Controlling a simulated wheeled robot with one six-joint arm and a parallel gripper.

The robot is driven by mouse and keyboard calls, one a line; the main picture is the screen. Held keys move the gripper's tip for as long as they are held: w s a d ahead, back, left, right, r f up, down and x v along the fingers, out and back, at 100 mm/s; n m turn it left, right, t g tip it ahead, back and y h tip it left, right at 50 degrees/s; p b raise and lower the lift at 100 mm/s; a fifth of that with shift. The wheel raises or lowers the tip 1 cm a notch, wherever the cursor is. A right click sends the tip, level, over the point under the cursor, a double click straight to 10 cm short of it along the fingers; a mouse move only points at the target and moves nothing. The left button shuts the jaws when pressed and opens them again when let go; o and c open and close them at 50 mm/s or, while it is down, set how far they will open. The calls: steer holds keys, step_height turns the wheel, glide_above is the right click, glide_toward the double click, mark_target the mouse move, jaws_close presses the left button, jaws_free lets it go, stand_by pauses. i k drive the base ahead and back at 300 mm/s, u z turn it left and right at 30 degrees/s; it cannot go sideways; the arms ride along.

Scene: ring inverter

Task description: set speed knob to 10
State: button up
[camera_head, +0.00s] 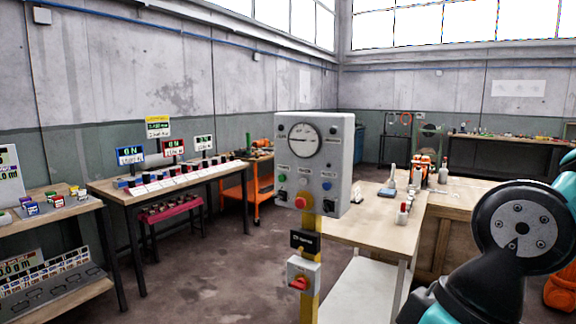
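A grey control box (342,158) stands upright on a yellow post (308,250) in the middle of the view. A large round white dial (304,139) with a dark pointer sits at its top; its numbers are too small to read. Below are small round buttons or knobs, including a green one (282,178), a blue one (327,186) and a red one on a yellow base (301,201). I cannot tell which part is the speed knob. A red rotary switch (299,283) sits in a lower box on the post. My gripper is not in view.
My arm's links fill the lower right. A wooden workbench (352,230) with bottles and tools stands right behind the post. A table (113,189) with small displays stands at left, and an orange cart (236,190) behind. The concrete floor (215,265) left of the post is clear.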

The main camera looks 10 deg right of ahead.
mark_target(281, 196)
steer(key=u, duration=0.85)
steer(key=k, duration=1.1)
steer(key=u, duration=1.4)
steer(key=i, duration=2.3)
steer(key=z, duration=0.85)
steer(key=i, duration=1.05)
steer(key=z, duration=1.6)
steer(key=i, duration=0.7)
steer(key=z, duration=0.5)
